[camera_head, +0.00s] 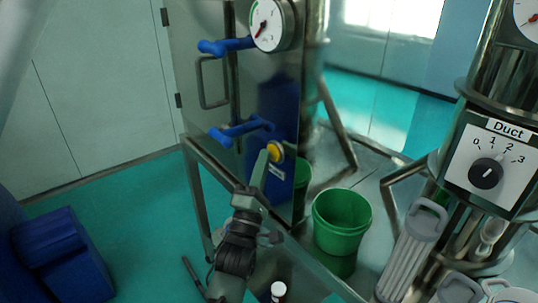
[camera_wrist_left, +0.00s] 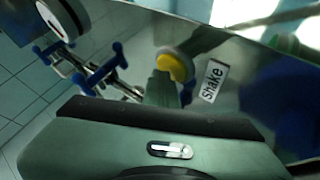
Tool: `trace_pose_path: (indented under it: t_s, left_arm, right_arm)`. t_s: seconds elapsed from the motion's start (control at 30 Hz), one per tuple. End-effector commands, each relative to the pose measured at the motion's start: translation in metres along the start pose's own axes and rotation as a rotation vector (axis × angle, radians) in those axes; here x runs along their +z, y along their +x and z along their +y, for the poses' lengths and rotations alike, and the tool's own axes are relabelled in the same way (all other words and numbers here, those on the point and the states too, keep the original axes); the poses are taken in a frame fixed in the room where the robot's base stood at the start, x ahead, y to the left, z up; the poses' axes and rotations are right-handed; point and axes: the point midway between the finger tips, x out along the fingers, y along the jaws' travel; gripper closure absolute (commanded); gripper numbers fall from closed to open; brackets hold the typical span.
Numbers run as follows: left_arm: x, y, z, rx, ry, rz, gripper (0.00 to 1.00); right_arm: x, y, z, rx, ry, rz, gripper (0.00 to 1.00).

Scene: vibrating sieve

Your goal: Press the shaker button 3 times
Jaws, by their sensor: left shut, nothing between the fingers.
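The shaker button (camera_head: 275,152) is a round yellow button on the shiny metal panel of the sieve cabinet. In the left wrist view the yellow button (camera_wrist_left: 174,66) sits beside a white "Shake" label (camera_wrist_left: 212,81). My left gripper (camera_head: 262,160) is shut and empty, its fingertips at the left side of the button in the head view. The left gripper (camera_wrist_left: 163,84) also shows in the wrist view, its tip just below the button and overlapping its edge. I cannot tell whether it touches. My right gripper is not in view.
Blue latch handles (camera_head: 240,131) and a gauge (camera_head: 273,24) are on the cabinet to the left and above. A green bucket (camera_head: 341,222) stands to the right on the metal surface. A "Duct" dial (camera_head: 487,173) and a clear-sided container (camera_head: 411,250) are farther right.

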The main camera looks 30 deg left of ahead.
Motion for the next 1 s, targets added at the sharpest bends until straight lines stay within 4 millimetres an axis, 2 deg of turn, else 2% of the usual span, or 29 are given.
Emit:
trace_pose_path:
  t_s: [0.67,1.0]
  left_arm:
    - [0.004,0.004,-0.002,0.001,-0.001,-0.002,1.00]
    - [-0.004,-0.008,0.006,-0.002,-0.001,-0.002,1.00]
  right_arm:
    - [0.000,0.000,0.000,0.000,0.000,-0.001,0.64]
    - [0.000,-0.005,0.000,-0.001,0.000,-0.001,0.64]
